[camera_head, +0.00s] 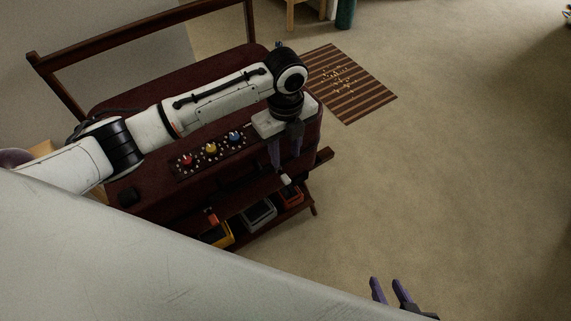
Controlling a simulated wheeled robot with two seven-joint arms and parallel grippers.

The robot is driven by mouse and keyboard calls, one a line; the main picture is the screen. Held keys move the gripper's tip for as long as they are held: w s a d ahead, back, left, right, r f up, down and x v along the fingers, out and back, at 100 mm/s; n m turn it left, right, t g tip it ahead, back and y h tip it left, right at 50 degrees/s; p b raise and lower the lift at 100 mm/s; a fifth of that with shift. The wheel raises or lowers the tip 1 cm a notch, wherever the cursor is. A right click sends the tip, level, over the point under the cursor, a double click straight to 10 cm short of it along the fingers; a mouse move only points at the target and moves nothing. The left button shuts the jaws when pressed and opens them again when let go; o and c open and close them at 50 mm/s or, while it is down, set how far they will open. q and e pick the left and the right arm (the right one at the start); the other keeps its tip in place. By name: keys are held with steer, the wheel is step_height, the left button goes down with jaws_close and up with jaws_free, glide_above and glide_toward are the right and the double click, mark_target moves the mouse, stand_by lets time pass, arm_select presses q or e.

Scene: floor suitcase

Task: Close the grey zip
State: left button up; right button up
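A dark red padded piece (150,192) with a dark wooden frame stands at the left and centre. A small pale grey tab (285,180) sits on its front edge, perhaps the grey zip's pull; the zip's track is too small and dark to make out. My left gripper (285,152) points down over the right end of the piece, just above the pale tab and apart from it. Its purple fingers are spread, with nothing seen between them. My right gripper (390,291) is at the bottom edge, over the floor and far from the tab. Its fingers are apart and empty.
Red (187,160), yellow (211,148) and blue (234,136) knobs sit on top. An orange-red tab (211,217) is on the front edge. Yellow (220,237), grey (259,215) and red (291,196) bins stand below.

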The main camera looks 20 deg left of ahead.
mark_target(285, 178)
arm_select(q)
step_height(285, 178, down, 10)
steer(key=shift+b, duration=0.45)
jaws_close()
